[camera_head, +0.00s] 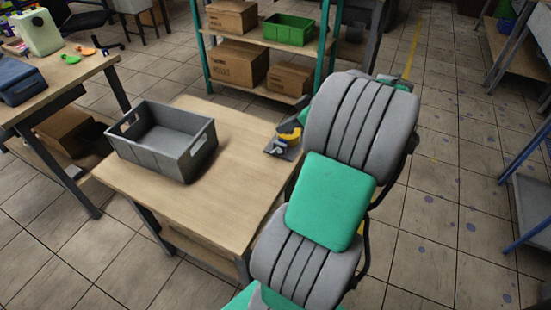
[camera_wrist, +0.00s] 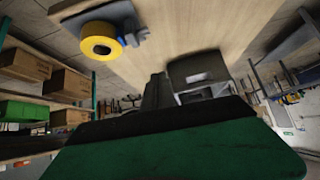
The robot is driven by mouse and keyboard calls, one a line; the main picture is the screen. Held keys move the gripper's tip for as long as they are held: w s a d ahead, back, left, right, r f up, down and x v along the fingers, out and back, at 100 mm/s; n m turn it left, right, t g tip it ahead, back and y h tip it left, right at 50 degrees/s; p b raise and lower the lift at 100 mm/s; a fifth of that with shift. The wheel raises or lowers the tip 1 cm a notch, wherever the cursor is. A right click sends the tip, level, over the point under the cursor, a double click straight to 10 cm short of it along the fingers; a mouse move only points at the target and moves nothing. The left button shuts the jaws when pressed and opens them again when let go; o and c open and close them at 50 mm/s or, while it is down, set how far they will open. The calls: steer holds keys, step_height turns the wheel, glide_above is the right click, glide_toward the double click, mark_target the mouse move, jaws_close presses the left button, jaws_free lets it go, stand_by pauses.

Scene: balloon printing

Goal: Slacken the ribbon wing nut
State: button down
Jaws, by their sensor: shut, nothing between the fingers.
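A yellow ribbon roll (camera_head: 289,136) sits on a small grey plate (camera_head: 271,146) at the right edge of the wooden table, partly hidden by my arm in the head view. A small blue-grey piece (camera_head: 278,148) lies beside the roll; it may be the wing nut, too small to tell. In the wrist view the roll (camera_wrist: 100,42) and the blue-grey piece (camera_wrist: 141,36) show at the upper left. My gripper (camera_wrist: 155,82) shows as dark fingers, shut and empty, apart from the roll. It is hidden behind my arm in the head view.
An open grey crate (camera_head: 165,168) stands on the left of the wooden table (camera_head: 215,215). A shelf behind holds cardboard boxes (camera_head: 238,62) and a green bin (camera_head: 289,29). Another table (camera_head: 60,80) stands at the left. Bare tabletop lies between crate and roll.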

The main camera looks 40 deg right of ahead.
steer(key=s+d, duration=0.1)
steer(key=d, duration=0.1)
steer(key=b, duration=0.1)
glide_above(271, 152)
step_height(271, 152, down, 7)
steer(key=shift+s+r, duration=0.15)
steer(key=shift+r, duration=0.05)
steer(key=f, duration=0.1)
steer(key=s+f, duration=0.1)
steer(key=f, duration=0.2)
steer(key=shift+s+d, duration=0.15)
steer(key=shift+d, duration=0.1)
